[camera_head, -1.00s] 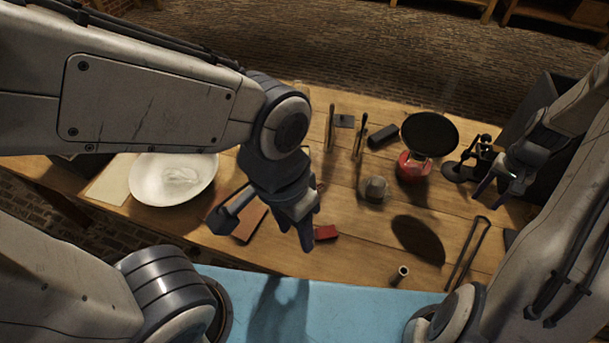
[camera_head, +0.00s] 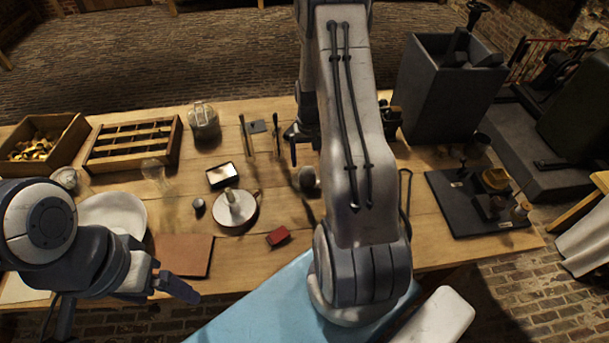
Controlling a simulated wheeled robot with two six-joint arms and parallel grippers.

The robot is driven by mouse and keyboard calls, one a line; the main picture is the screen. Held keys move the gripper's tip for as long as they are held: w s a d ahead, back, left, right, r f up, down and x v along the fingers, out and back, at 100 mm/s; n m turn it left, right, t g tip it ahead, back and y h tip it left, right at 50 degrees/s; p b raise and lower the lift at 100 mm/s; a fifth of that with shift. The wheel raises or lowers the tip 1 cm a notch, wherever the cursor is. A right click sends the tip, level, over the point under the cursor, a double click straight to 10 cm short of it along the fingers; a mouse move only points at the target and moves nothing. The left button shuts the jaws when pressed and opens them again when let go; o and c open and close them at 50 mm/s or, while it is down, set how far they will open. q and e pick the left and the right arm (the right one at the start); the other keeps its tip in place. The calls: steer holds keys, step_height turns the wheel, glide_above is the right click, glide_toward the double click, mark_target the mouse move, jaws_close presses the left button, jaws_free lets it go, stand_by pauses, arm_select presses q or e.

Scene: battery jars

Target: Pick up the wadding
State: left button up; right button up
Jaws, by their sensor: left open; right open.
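I cannot make out the wadding for sure. The white dish (camera_head: 128,212) at the left of the table is partly covered by my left arm, and what lies in it is hidden. My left gripper (camera_head: 174,280) is low at the left, in front of the dish and near the brown sheet (camera_head: 186,255). It is open and holds nothing that I see. My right gripper (camera_head: 294,148) is over the middle of the table, partly hidden by my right arm. It is open, with nothing seen between its fingers.
A round pan with a pale knob (camera_head: 235,212), a small framed tray (camera_head: 222,175) and a red block (camera_head: 278,237) are mid-table. A slotted wooden rack (camera_head: 132,143) and a box of brass parts (camera_head: 41,145) stand back left. A dark bin (camera_head: 440,85) stands back right.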

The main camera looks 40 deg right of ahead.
mark_target(307, 170)
steer(key=shift+a+f+p, duration=0.15)
steer(key=shift+f+p, duration=0.15)
steer(key=shift+f, duration=0.35)
steer(key=f+p, duration=0.1)
steer(key=f, duration=0.2)
steer(key=shift+s+a+f, duration=0.1)
steer(key=shift+a+f, duration=0.1)
steer(key=shift+f, duration=0.4)
jaws_close()
steer(key=shift+r, duration=0.15)
